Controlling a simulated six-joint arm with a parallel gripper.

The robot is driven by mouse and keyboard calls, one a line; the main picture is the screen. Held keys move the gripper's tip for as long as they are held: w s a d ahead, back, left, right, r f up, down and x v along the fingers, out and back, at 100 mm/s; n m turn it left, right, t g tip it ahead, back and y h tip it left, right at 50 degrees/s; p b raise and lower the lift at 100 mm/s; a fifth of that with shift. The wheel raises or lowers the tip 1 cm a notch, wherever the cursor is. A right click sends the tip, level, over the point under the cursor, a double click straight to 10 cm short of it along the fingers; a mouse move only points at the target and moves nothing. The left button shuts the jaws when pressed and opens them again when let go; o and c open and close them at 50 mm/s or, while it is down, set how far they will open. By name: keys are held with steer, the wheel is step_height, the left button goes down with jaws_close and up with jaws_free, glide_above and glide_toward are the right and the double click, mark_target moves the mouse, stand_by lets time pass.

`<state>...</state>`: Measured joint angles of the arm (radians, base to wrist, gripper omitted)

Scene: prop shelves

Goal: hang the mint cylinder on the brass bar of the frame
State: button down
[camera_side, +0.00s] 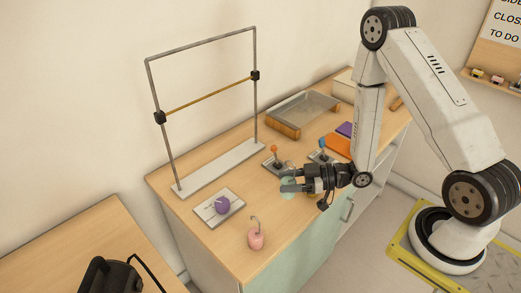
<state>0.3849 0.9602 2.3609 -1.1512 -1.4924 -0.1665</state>
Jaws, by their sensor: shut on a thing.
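The mint cylinder (287,191) is between the fingertips of my gripper (289,182), which is shut on it; the fingers hide part of it. A thin hook seems to rise above it, but it is too small to be sure. The frame (149,87) stands on a pale base (220,167) at the back left of the wooden table. The brass bar (208,94) runs between two black clamps on its uprights. My gripper is to the right of the frame and lower than the bar, apart from it.
A pink hooked thing (255,239) stands at the front edge. Orange-topped (274,150) and blue-topped (322,143) pegs stand near my gripper. A tray (304,106) on wooden supports is behind.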

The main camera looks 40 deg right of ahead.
steer(key=w+a+r, duration=0.2)
steer(key=w+r, duration=0.1)
steer(key=w, duration=0.3)
steer(key=w+a+r, duration=0.1)
steer(key=w+r, duration=0.3)
steer(key=w, duration=0.3)
steer(key=w+a+r+m+t+h, duration=0.1)
steer(key=w+a+r, duration=0.1)
steer(key=w, duration=0.5)
steer(key=shift+a+r, duration=0.35)
steer(key=shift+r, duration=0.3)
steer(key=shift+w, duration=0.3)
steer(key=w+f, duration=0.2)
steer(key=w, duration=0.6)
steer(key=shift+w+f, duration=0.25)
steer(key=shift+f, duration=0.1)
steer(key=shift+c, duration=0.3)
jaws_free()
